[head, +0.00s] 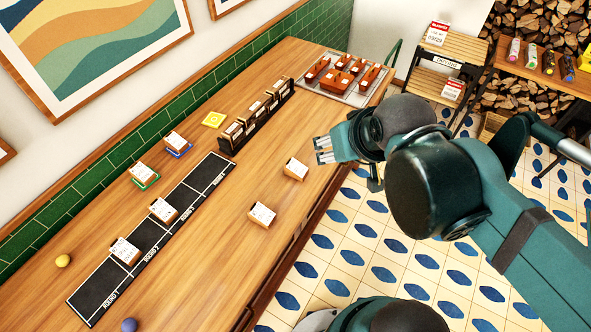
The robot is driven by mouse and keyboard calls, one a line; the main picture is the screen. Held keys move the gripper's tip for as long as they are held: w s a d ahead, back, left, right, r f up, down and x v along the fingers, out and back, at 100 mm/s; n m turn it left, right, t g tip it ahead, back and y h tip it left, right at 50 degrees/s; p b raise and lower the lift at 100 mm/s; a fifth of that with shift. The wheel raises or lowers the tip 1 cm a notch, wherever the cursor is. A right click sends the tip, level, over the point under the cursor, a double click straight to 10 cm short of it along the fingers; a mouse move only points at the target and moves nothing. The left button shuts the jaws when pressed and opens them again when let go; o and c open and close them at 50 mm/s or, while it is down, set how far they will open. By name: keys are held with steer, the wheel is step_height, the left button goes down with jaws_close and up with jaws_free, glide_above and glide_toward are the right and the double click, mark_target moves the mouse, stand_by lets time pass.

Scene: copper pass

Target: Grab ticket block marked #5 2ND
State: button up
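Several wooden ticket blocks with white printed faces stand on the wooden counter. Their print is too small to read, so I cannot tell which is #5 2ND. One block (296,169) and another block (262,215) stand apart at the counter's right side. Two more, a block (163,209) and a block (125,250), are on the black round-marked board (93,291). A block (143,175) sits on a green square and a block (175,141) on a blue square. My gripper (319,150) is above the counter's right edge, beyond the nearest loose block; its finger gap is unclear.
A dark rack (228,147) holds more blocks. Behind it a metal tray (351,97) carries reddish-brown blocks. A yellow square (214,119) lies empty. A yellow ball (63,260) and a blue ball (129,325) rest near the board. The right front counter is clear.

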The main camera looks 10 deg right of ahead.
steer(key=shift+o, duration=0.5)
steer(key=shift+w, duration=0.15)
steer(key=n+g+b, duration=0.3)
steer(key=n+g, duration=0.4)
steer(key=n, duration=0.2)
glide_above(295, 166)
step_height(295, 166, down, 24)
steer(key=shift+f+n, duration=0.3)
steer(key=shift+f, duration=0.2)
steer(key=shift+f, duration=0.15)
steer(key=shift+f, duration=1.15)
steer(key=shift+f, duration=0.1)
